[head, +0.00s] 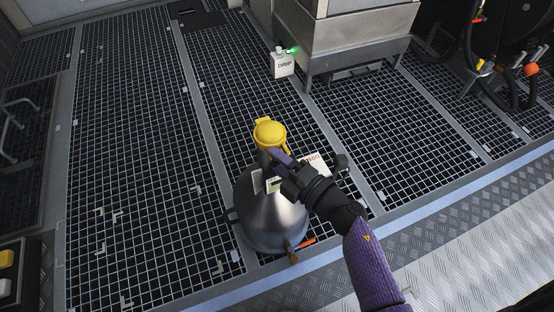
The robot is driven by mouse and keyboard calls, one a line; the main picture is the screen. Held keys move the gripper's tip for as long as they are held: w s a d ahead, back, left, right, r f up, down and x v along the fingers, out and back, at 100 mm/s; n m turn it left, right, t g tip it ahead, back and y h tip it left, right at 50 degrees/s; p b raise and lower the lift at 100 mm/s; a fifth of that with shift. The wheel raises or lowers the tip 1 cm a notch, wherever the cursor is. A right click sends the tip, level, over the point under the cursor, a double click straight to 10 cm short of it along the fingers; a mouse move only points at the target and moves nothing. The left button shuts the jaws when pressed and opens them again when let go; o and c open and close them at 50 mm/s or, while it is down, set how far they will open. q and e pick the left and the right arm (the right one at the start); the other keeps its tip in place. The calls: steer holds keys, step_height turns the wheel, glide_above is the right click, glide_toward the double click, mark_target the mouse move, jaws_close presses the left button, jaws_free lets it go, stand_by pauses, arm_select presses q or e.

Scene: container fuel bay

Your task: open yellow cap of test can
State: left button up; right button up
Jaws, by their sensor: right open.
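The test can (269,217) is a silver, cone-topped metal can standing upright on the grated floor, just below the middle of the head view. Its yellow cap (269,132) sits on top of the neck and looks closed. My right gripper (274,160) is open at the neck, just below the cap. Its purple and black parts hide some of the neck and the can's right side. I cannot tell whether the fingers touch the cap. My left gripper is not in view.
A white box labelled DRIP (283,65) with a green light stands beside a large grey metal cabinet (345,40) at the back. Black hoses with orange fittings (530,69) hang at the right. Grated floor left of the can is clear.

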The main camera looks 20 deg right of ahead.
steer(key=shift+w, duration=0.1)
jaws_close()
stand_by(1.4)
